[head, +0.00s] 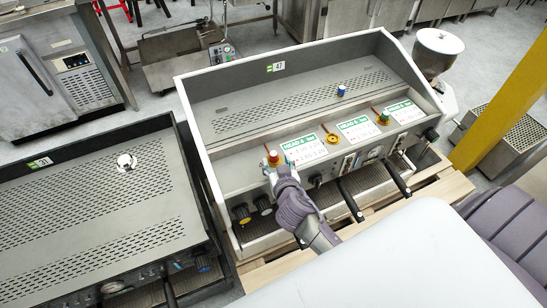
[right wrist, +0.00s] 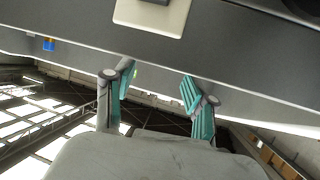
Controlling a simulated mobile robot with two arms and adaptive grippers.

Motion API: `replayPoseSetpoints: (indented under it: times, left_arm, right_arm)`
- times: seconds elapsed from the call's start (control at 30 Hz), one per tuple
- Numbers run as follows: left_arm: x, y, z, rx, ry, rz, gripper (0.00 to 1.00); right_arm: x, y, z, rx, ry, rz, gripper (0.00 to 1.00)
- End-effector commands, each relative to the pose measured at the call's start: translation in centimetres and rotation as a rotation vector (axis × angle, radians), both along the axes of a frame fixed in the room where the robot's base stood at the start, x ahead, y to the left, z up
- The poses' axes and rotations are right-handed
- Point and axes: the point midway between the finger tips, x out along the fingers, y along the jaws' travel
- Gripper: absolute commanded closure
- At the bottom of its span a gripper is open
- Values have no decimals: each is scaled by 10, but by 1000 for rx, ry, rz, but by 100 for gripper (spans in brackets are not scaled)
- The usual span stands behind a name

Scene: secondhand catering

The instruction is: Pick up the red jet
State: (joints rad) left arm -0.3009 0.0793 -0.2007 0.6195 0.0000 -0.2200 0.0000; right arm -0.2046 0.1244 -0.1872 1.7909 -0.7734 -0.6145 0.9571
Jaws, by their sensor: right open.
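The red jet (head: 273,157) is a small red-topped piece with an orange-yellow base. It stands on the front ledge of the middle coffee machine, at the left end of the row of cards. My right gripper (head: 277,167) is just in front of it, with the fingertips close to its base. I cannot tell whether they touch it. In the right wrist view the teal fingers of this gripper (right wrist: 158,78) are spread apart, and no red jet shows between them. My left gripper is not in view.
A blue jet (head: 341,90) stands on the machine's upper tray; it also shows in the right wrist view (right wrist: 48,44). A green jet (head: 384,117) and an empty yellow ring (head: 332,138) are further right on the ledge. Black handles (head: 350,199) stick out in front.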

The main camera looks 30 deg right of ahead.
Motion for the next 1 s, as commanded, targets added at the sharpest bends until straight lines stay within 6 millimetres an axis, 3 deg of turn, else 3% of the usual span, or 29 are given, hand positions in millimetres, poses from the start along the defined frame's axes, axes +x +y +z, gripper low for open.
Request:
replayPoseSetpoints:
  times: [0.3,0.57,0.9,1.0]
  left_arm:
    - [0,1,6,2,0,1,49]
    - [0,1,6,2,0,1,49]
    - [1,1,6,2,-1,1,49]
    - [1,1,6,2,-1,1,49]
  right_arm:
    - [37,-11,-16,-3,0,0,44]
    - [38,-12,-18,-1,1,-1,44]
    - [38,-12,-17,-1,1,-1,100]
    - [38,-12,-17,-1,1,-1,100]
